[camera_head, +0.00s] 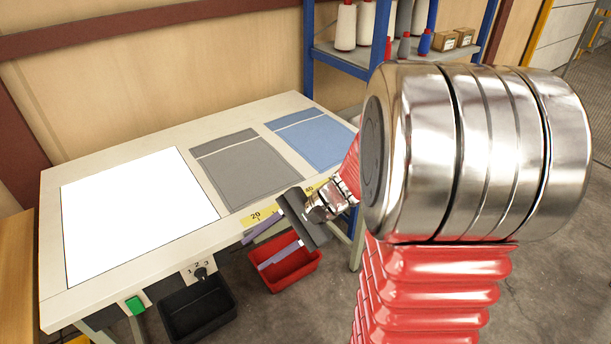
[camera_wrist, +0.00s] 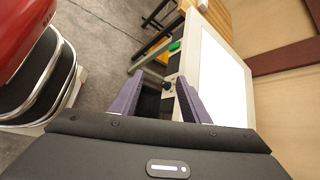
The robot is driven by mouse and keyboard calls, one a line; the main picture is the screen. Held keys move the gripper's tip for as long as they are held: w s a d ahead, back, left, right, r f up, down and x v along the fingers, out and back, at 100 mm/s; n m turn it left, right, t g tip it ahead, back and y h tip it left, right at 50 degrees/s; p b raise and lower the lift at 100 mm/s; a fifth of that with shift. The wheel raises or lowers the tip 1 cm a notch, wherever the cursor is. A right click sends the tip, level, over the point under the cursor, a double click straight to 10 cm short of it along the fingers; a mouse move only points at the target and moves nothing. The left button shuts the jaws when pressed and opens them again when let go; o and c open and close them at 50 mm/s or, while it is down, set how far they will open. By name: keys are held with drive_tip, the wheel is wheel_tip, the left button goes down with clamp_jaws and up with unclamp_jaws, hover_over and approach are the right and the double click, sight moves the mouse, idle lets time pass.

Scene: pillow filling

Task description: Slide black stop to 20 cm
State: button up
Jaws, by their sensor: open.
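A yellow scale strip (camera_head: 258,216) runs along the front edge of the table in the head view. Its "20" mark shows to the left of my gripper and its "40" mark shows behind and to the right. I cannot make out the black stop in either view; my gripper and arm cover part of the strip. My gripper (camera_head: 252,254) is open and empty, with its two purple-grey fingers apart at the front edge, pointing left. The wrist view shows the same open gripper (camera_wrist: 160,80), with no object visibly held between the fingers.
The white table (camera_head: 110,168) carries a bright white panel (camera_head: 135,215), a grey pocket outline (camera_head: 238,170) and a blue one (camera_head: 312,138). A black bin (camera_head: 198,312) and red bin (camera_head: 292,279) are below the front edge. A green button (camera_head: 135,305) and numbered knob (camera_head: 200,272) are at front left.

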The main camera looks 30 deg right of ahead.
drive_tip(key=w+d+f+m+t, duration=0.3)
drive_tip(key=d+m+t, duration=0.25)
drive_tip(key=d, duration=0.35)
drive_tip(key=w+d+f+m+t, duration=0.35)
drive_tip(key=d+m, duration=0.25)
drive_tip(key=d, duration=0.3)
drive_tip(key=s+d+f+m+t+h, duration=0.2)
drive_tip(key=s+d+f+m+h, duration=0.1)
drive_tip(key=d, duration=0.5)
drive_tip(key=s+d+f+m+t+h, duration=0.3)
drive_tip(key=d+f+m+h, duration=0.2)
drive_tip(key=d+m+h, duration=0.1)
drive_tip(key=shift+d+f+m, duration=0.3)
drive_tip(key=shift+d+m, duration=0.25)
drive_tip(key=shift+d, duration=0.5)
drive_tip(key=w, duration=1.3)
drive_tip(key=shift+w+a, duration=0.25)
drive_tip(key=shift+w, duration=0.1)
